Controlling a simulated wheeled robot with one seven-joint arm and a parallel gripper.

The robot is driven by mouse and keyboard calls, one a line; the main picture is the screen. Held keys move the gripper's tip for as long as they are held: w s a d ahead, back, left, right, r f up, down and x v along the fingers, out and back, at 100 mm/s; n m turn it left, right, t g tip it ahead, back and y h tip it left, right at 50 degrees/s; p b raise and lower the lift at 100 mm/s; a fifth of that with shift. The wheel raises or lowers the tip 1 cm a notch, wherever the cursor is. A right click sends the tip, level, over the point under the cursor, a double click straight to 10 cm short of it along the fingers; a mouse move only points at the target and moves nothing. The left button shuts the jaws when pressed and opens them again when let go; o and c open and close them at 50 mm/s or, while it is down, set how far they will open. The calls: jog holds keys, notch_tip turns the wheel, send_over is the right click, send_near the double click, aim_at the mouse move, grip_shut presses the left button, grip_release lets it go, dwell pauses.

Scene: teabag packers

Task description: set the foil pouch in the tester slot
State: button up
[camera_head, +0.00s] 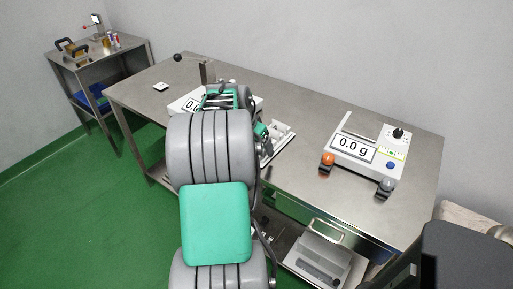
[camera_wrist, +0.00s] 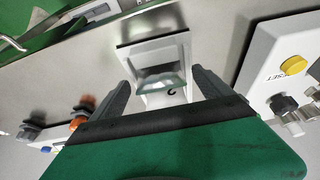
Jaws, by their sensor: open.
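My gripper (camera_wrist: 161,77) is open in the wrist view, one dark finger on each side of a white box-like holder. A shiny silvery piece (camera_wrist: 161,84), which looks like the foil pouch, shows inside the holder (camera_wrist: 150,50); the fingers look apart from it. A dark letter, perhaps C, marks the holder's near face. In the head view my arm hides most of the gripper and the pouch. A white rack (camera_head: 281,137) marked A shows just right of my arm. I cannot tell for sure which slot is the tester slot.
A white unit (camera_head: 352,147) reading 0.0 g, with orange and grey knobs, stands on the steel table's right side. Another unit (camera_head: 183,102) is partly hidden behind my arm. A yellow RESET button (camera_wrist: 293,65) is close right in the wrist view. The table's middle right is clear.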

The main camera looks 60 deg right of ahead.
jog(key=shift+r, duration=0.1)
jog(key=c, duration=1.5)
